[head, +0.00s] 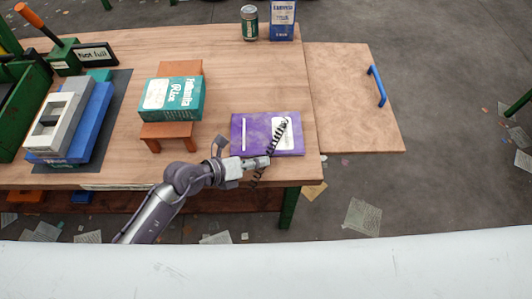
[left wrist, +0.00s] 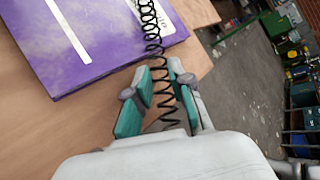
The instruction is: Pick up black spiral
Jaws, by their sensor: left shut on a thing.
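The black spiral (head: 279,135) is a long thin coil. It stretches across the right part of a purple book, over its white label, and past the table's front edge. In the left wrist view the black spiral (left wrist: 152,30) runs down between the teal finger pads. My left gripper (head: 264,162) is at the front edge of the book; in the wrist view the gripper (left wrist: 159,82) is shut on the lower part of the coil. I cannot tell whether the upper part of the coil touches the book. My right gripper is not in view.
The purple book (head: 252,133) lies near the table's front right corner. Left of it, a teal box (head: 172,99) sits on a small wooden stand (head: 178,130). A can (head: 249,22) and a blue-white carton (head: 282,20) stand at the back. A board with a blue handle (head: 377,86) adjoins the right.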

